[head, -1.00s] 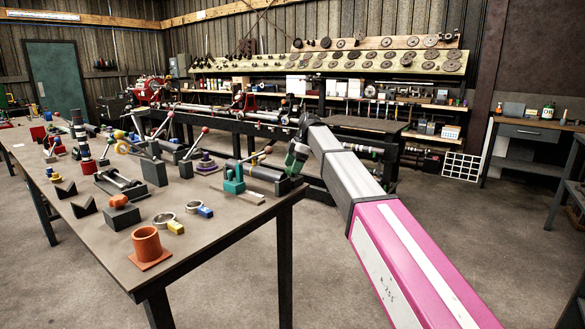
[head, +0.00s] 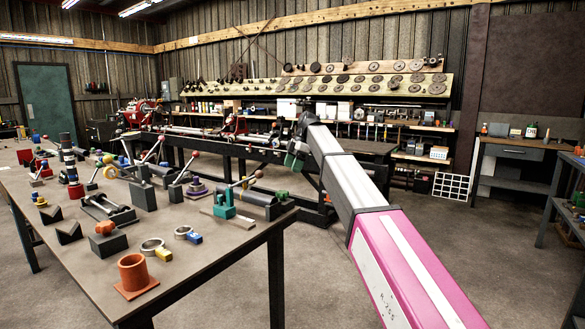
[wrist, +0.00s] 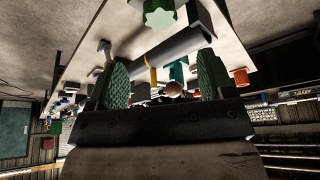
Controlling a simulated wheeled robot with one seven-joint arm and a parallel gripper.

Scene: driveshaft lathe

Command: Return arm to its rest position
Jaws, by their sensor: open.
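My arm reaches in from the lower right in the head view, with its pink and white links across the open floor. My gripper (head: 293,161) is small there, just past the right end of the workbench (head: 215,262) and above its top. In the wrist view my gripper (wrist: 163,85) shows two green ridged fingers set wide apart, with nothing held between them. A dark cylinder (wrist: 168,52) and a teal part (wrist: 159,12) on the bench show beyond the fingers. In the head view the dark cylinder (head: 257,197) lies near the bench's right end.
The bench holds an orange cup (head: 133,272), a teal fixture (head: 223,204), rings, V-blocks and several ball-handled levers. The lathe (head: 205,137) stands behind. The concrete floor right of the bench (head: 300,255) is clear. A side desk (head: 515,152) stands far right.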

